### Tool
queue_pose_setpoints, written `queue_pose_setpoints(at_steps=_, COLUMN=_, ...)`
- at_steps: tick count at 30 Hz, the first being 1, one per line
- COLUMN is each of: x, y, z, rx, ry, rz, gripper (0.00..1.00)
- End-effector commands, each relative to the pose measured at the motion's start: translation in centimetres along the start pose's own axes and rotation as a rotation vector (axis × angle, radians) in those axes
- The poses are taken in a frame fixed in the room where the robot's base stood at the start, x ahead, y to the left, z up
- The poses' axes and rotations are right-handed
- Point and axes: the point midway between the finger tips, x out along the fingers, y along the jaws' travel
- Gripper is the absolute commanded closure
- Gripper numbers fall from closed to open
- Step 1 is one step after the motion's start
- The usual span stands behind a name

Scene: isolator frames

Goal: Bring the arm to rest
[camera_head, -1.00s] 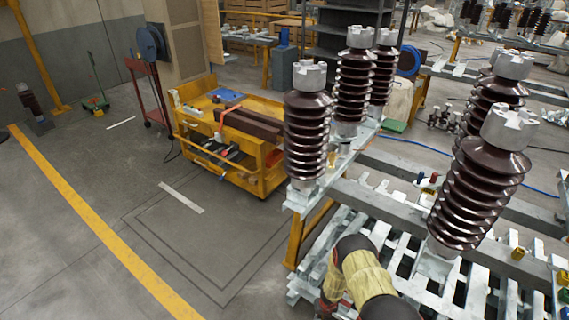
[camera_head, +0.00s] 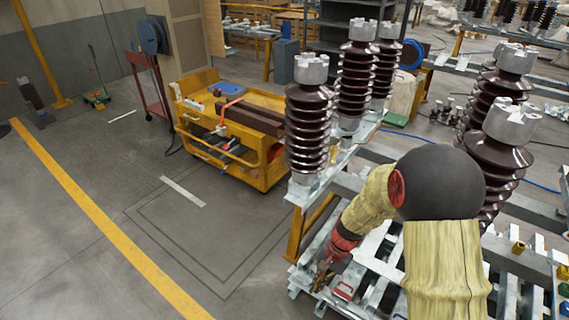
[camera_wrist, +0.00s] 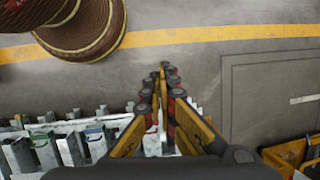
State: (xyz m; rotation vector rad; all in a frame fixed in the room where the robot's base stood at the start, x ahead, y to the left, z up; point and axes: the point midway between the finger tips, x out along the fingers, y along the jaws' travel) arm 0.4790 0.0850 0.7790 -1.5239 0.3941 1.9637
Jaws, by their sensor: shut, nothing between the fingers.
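My arm, in a pale yellow sleeve with a dark elbow, reaches from the bottom of the head view and bends down to the left. My gripper (camera_head: 322,277) is at its end, low over the slatted metal frame (camera_head: 300,284) and left of the front insulators. In the wrist view my gripper (camera_wrist: 163,80) shows its two yellow and black fingers meeting at the tips, with nothing held. A brown ribbed insulator (camera_wrist: 85,25) stands at upper left there, apart from the fingers. The arm hides part of the front right insulator (camera_head: 497,155).
Several brown insulators with grey caps, such as the front left one (camera_head: 309,130), stand on the metal frame. A yellow cart (camera_head: 262,180) with tools is left of it. The floor with the yellow line (camera_head: 105,225) is open at left.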

Motion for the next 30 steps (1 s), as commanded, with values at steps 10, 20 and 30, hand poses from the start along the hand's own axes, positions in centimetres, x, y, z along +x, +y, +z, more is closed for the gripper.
queue_pose_setpoints(at_steps=10, x=-12.3, y=5.3, z=7.1, rx=-0.434, ry=0.105, rz=0.083, gripper=1.00)
queue_pose_setpoints(at_steps=20, x=-20.4, y=10.7, z=12.6, rx=-0.642, ry=0.277, rz=0.154, gripper=1.00)
queue_pose_setpoints(at_steps=30, x=-27.1, y=13.6, z=16.8, rx=-0.701, ry=0.550, rz=0.124, gripper=1.00)
